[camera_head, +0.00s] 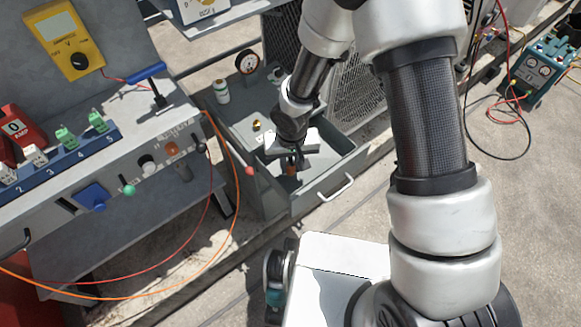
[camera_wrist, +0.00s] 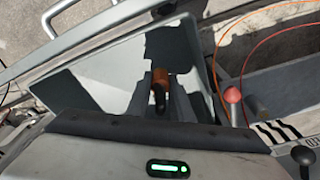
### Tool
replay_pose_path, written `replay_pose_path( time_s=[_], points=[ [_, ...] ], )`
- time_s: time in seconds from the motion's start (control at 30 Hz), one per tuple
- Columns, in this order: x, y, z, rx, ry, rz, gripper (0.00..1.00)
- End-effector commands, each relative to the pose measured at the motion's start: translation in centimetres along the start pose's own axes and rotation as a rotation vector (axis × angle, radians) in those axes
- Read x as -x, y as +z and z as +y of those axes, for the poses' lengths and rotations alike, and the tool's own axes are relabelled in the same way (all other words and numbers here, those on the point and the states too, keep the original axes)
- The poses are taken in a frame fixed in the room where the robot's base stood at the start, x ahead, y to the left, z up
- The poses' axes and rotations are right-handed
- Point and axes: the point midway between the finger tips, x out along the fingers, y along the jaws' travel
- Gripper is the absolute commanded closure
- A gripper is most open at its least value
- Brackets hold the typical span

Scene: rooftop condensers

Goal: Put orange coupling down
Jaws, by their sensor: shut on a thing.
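My gripper (camera_head: 291,160) is above the front part of a grey open drawer (camera_head: 322,186) in the head view. It is shut on the orange coupling (camera_head: 292,169), a small orange-brown piece between the fingers. In the wrist view the orange coupling (camera_wrist: 160,79) shows between the two fingers of my gripper (camera_wrist: 160,98), with the light drawer floor (camera_wrist: 108,62) and dark shadow beyond it. I cannot tell whether the coupling touches the drawer floor.
In the head view, a round gauge (camera_head: 247,62), a white-green bottle (camera_head: 221,91) and a small brass piece (camera_head: 256,125) are left of my arm. A panel with knobs (camera_head: 150,165) and an orange cable (camera_head: 236,170) are at left. The drawer has a handle (camera_head: 337,188).

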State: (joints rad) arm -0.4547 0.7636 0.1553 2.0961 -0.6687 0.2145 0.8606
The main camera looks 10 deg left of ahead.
Motion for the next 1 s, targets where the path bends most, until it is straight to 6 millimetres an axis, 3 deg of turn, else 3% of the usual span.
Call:
replay_pose_path(
  time_s=[0.07, 0.73, 0.77, 0.83, 1.0],
  points=[
    [-0.9, 0.1, 0.0, 0.001, 0.000, 0.000, 1.00],
    [-2.0, 0.2, 0.0, 0.000, 0.000, 0.001, 1.00],
    [-1.9, 0.2, 0.0, 0.000, 0.000, 0.001, 0.77],
    [-1.8, 0.2, 0.0, 0.000, 0.000, 0.001, 0.65],
    [-1.8, 0.2, 0.0, 0.000, 0.000, 0.001, 0.61]
  ],
)
